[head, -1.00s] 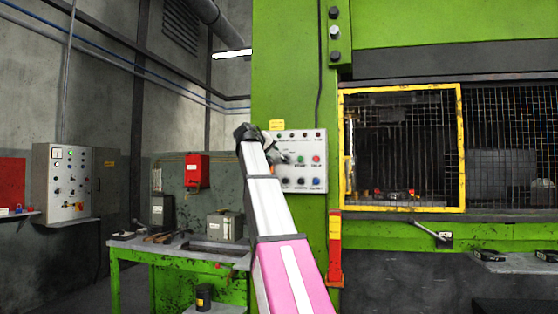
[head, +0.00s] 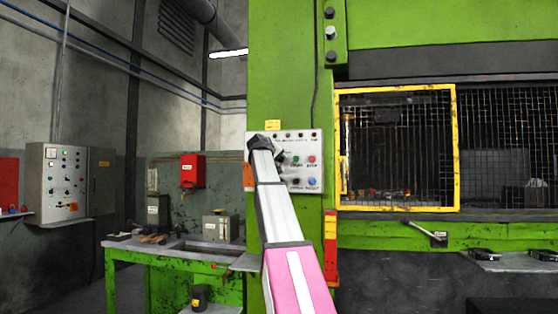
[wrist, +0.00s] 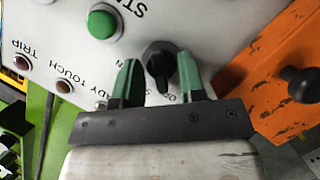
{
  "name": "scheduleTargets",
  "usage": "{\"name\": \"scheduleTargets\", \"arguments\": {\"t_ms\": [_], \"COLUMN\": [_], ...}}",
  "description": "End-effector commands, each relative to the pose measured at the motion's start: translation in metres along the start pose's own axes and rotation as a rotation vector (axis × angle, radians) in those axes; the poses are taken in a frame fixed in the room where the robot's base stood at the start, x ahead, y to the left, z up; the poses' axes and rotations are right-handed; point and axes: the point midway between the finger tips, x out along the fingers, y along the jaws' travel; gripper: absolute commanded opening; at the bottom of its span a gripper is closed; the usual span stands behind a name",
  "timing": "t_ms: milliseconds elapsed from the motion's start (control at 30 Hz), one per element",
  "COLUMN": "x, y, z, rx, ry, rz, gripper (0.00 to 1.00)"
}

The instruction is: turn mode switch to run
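The white control panel (head: 313,172) is on the green press column in the head view. My arm covers its left part, and the switch is hidden there. In the wrist view, a black rotary knob (wrist: 158,62), which looks like the mode switch, sits on the white panel with a pointer-shaped grip. Small lettering beside it is partly hidden and upside down. My gripper (wrist: 158,75) has its two green fingers apart, one on each side of the knob, with gaps showing. I cannot tell how far the fingertips reach along the knob.
A green push button (wrist: 103,22) and small lamps (wrist: 63,87) are near the knob. An orange plate (wrist: 275,75) with a black ball knob (wrist: 305,84) is at the right in the wrist view. The yellow-framed mesh guard (head: 457,150) is right of the panel; a green workbench (head: 130,254) is left.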

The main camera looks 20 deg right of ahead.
Motion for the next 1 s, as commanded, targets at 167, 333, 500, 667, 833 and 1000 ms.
{"name": "scheduleTargets", "arguments": {"t_ms": [167, 333, 500, 667, 833, 1000], "x": [-0.0002, -0.0003, -0.0003, -0.0003, -0.0004, -0.0005], "y": [-0.0001, -0.0001, -0.0001, 0.0001, 0.0006, 0.0016], "z": [0.0000, -0.0001, -0.0001, -0.0001, -0.0001, 0.0001], "rx": [0.000, 0.000, 0.008, 0.047, 0.136, 0.269], "ry": [0.000, 0.000, 0.000, 0.000, 0.001, 0.001], "rz": [0.000, 0.000, -0.004, -0.020, -0.057, -0.112], "gripper": [0.37, 0.08, 0.08, 0.08, 0.08, 0.08]}}
